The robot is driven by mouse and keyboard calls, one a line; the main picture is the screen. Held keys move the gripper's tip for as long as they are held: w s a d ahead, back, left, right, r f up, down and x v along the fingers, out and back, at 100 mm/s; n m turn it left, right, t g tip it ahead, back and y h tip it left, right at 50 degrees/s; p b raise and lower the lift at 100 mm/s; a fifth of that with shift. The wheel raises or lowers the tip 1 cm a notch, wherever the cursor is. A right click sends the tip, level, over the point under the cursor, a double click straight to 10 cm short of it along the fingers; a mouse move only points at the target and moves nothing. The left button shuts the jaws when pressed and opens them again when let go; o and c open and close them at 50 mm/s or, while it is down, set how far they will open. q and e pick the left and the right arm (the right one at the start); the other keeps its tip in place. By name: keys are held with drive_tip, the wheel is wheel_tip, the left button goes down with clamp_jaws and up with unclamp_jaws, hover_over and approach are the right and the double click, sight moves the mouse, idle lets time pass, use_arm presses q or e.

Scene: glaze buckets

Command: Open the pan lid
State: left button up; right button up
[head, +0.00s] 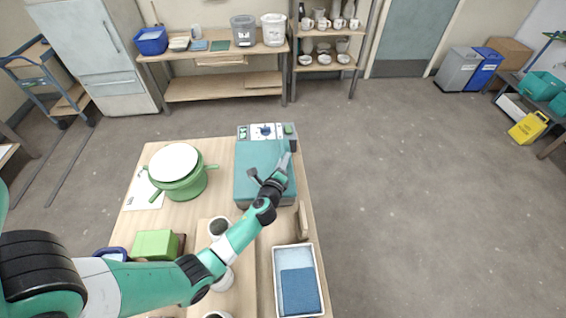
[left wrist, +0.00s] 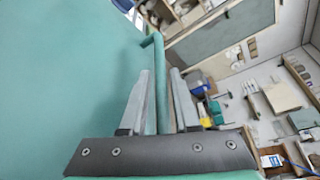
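A teal box-shaped appliance (head: 250,160) stands at the back right of the table, with a flat teal lid that looks lowered. The lid also fills the left of the left wrist view (left wrist: 65,80). A teal bar handle (left wrist: 158,75) runs along its edge. My left gripper (head: 284,163) is at the lid's right side. In the left wrist view, its two grey fingers (left wrist: 160,95) are apart, one on each side of the bar, with narrow gaps visible. The bar's far side is hidden. My right gripper is not in view.
A green pot (head: 180,182) with a white top stands left of the appliance. A control panel (head: 266,131) is at the appliance's back. A white tray with blue cloth (head: 277,250), a green box (head: 154,244) and white cups (head: 219,226) are nearer. Floor right of the table is clear.

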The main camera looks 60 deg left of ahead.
use_arm(q)
clamp_jaws()
idle(1.4)
